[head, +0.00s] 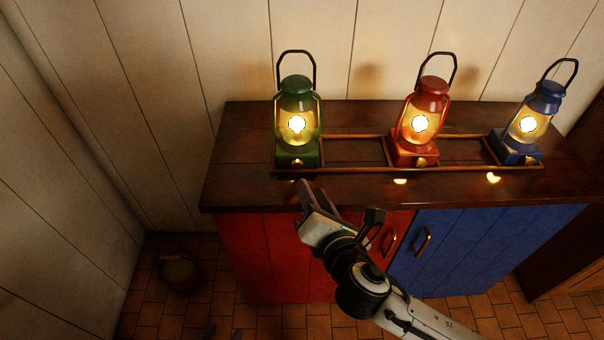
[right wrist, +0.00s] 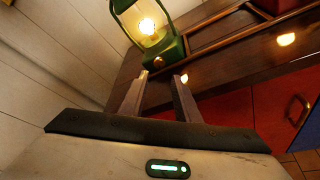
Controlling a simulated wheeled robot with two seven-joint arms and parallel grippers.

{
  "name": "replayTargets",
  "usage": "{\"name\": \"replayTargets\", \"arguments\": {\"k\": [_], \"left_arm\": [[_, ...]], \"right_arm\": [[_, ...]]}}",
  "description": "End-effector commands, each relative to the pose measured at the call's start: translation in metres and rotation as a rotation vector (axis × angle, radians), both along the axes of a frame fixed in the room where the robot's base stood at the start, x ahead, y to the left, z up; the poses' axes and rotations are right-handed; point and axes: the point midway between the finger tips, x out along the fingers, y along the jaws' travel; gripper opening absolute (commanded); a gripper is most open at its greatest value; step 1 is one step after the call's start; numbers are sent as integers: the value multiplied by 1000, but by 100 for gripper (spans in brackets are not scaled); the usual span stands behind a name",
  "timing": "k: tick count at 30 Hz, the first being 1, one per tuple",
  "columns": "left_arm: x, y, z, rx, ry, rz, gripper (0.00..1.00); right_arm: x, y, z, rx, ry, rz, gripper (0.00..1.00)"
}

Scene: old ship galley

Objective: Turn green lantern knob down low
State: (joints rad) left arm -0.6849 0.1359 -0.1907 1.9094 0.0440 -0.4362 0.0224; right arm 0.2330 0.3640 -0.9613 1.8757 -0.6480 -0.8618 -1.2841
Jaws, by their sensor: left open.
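The green lantern (head: 297,110) stands upright and lit at the left end of the counter. Its small brass knob (head: 296,162) is low on the front of its base; the knob also shows in the right wrist view (right wrist: 158,60). My right gripper (head: 304,183) is in front of and below the knob at the counter's front edge. In the right wrist view its two fingers (right wrist: 160,77) are apart with nothing between them, and the knob appears just beyond the tips. Only the fingertips of my left gripper (head: 223,333) show, apart, at the bottom edge of the head view.
A lit red lantern (head: 424,112) and a lit blue lantern (head: 540,113) stand to the right. A low wooden rail (head: 360,169) runs around the lantern bases on the dark counter (head: 240,150). A bucket (head: 180,270) sits on the floor at left.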

Motion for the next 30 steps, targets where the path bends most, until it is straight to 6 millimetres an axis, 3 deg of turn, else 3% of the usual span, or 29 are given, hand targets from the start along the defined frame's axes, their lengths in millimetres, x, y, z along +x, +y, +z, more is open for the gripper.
{"name": "replayTargets", "arguments": {"k": [5, 18, 30], "left_arm": [[0, 0, 0, 0, 0, 0, 40], [-1, 0, 1, 0, 1, 0, 40], [-1, 0, 1, 0, 2, 0, 40]], "right_arm": [[14, 3, -4, 31, 0, 0, 29], [82, 21, -24, 29, 1, 0, 29], [95, 24, -29, 28, 1, 1, 29]]}}
